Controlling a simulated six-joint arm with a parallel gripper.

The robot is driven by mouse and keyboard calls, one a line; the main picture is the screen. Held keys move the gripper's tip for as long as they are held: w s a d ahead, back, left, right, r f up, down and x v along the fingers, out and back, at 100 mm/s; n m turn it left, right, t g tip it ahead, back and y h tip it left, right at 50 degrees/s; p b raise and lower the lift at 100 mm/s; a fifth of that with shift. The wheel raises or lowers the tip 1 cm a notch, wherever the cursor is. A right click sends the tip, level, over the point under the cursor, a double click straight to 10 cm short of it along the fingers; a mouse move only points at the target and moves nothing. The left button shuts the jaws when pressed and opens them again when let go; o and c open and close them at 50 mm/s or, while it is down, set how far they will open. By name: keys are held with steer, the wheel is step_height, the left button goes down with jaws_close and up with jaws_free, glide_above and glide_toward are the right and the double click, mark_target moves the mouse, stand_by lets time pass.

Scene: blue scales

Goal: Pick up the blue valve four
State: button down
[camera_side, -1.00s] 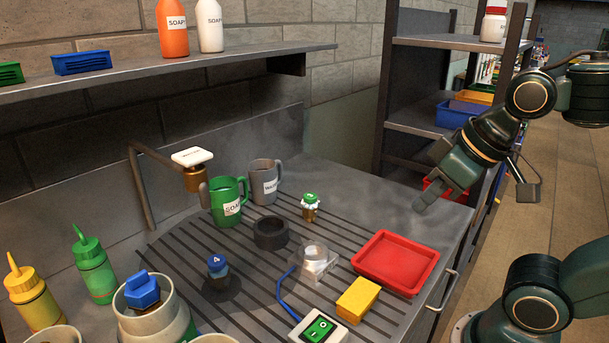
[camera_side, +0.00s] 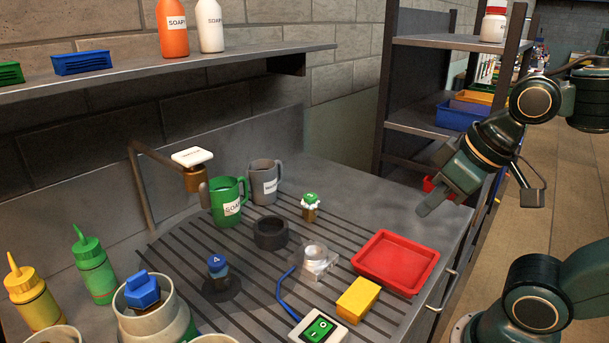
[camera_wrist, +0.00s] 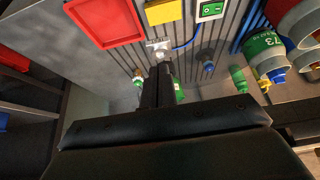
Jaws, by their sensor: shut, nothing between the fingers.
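The blue valve four (camera_side: 217,266) has a blue top marked 4 and a dark body. It stands upright on a round dark patch of the ribbed metal counter, left of centre in the side view. It also shows small, right of my fingers, in the wrist view (camera_wrist: 208,67). My gripper (camera_side: 425,209) is shut and empty above the right side of the counter, beyond the red tray and well apart from the valve. In the wrist view its dark fingers (camera_wrist: 164,72) are together and hide part of the counter behind them.
A red tray (camera_side: 395,264), yellow block (camera_side: 357,299), clear fixture (camera_side: 316,259), black ring (camera_side: 271,234) and green-topped valve (camera_side: 310,207) stand on the counter. Green (camera_side: 230,202) and grey (camera_side: 265,182) mugs stand behind. A large container with a blue piece (camera_side: 142,290) stands front left.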

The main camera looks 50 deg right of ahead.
stand_by(0.3)
steer(key=c, duration=0.9)
jaws_free()
steer(key=shift+o, duration=0.2)
steer(key=w+a+n+y, duration=0.1)
steer(key=w+a+n, duration=0.2)
steer(key=w, duration=0.5)
steer(key=w+a+n+y, duration=0.1)
steer(key=w+a+n, duration=0.15)
steer(key=w, duration=0.65)
steer(key=n+g+y, duration=0.2)
steer(key=n+y, duration=0.1)
steer(key=n, duration=0.3)
glide_toward(223, 259)
steer(key=shift+s+d+r, duration=0.1)
steer(key=shift+d+r, duration=0.35)
steer(key=shift+x, duration=4.25)
